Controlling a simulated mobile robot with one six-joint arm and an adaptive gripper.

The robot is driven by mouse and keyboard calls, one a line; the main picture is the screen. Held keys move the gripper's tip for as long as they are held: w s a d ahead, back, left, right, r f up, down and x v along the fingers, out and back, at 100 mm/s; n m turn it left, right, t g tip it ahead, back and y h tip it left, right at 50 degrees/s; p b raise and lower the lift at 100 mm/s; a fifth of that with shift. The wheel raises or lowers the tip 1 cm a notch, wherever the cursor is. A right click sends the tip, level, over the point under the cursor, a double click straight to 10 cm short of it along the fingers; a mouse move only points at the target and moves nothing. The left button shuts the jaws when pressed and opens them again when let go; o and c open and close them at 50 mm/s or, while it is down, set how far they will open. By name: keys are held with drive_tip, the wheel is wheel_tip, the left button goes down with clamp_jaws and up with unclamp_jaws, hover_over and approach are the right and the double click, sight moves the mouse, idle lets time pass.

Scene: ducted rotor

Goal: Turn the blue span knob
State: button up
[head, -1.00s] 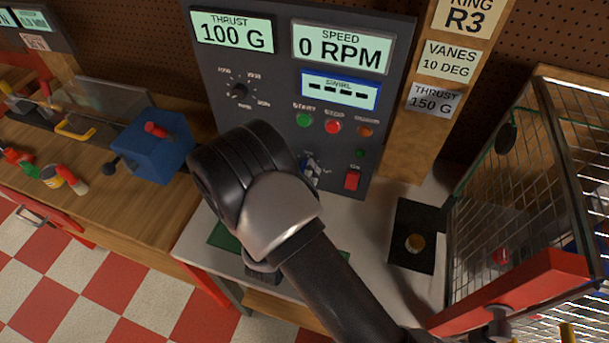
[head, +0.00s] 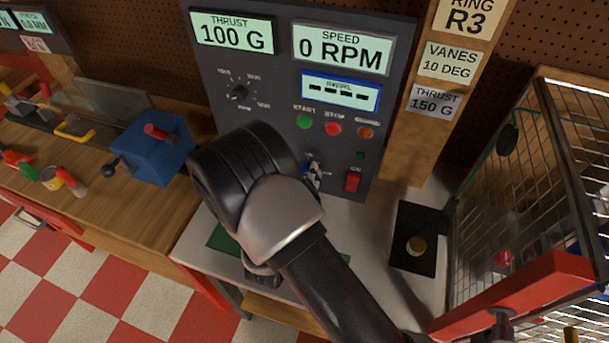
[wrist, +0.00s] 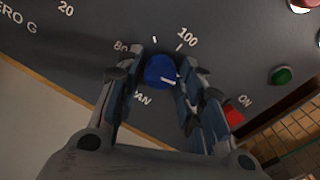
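The blue span knob (wrist: 160,71) sits on the dark panel in the wrist view, below the 80 and 100 marks. The partly covered SPAN label is beneath it. My gripper (wrist: 161,66) has one fingertip on each side of the knob, very close to it. I cannot tell whether the fingers press on it. In the head view my gripper (head: 313,172) is at the lower part of the control panel (head: 270,90), mostly hidden by my own wrist. The knob is hard to make out there. The thrust display (head: 232,33) reads 100 G.
A green button (head: 304,122), a red button (head: 333,129) and a red switch (head: 352,181) are close to my gripper on the panel. The speed display (head: 343,48) reads 0 RPM. A wire cage (head: 530,190) stands at the right, and a blue box (head: 152,147) at the left.

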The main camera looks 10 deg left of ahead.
drive_tip(key=shift+o, duration=1.1)
drive_tip(key=s+a, duration=0.1)
drive_tip(key=s, duration=1.1)
drive_tip(key=shift+a, duration=0.35)
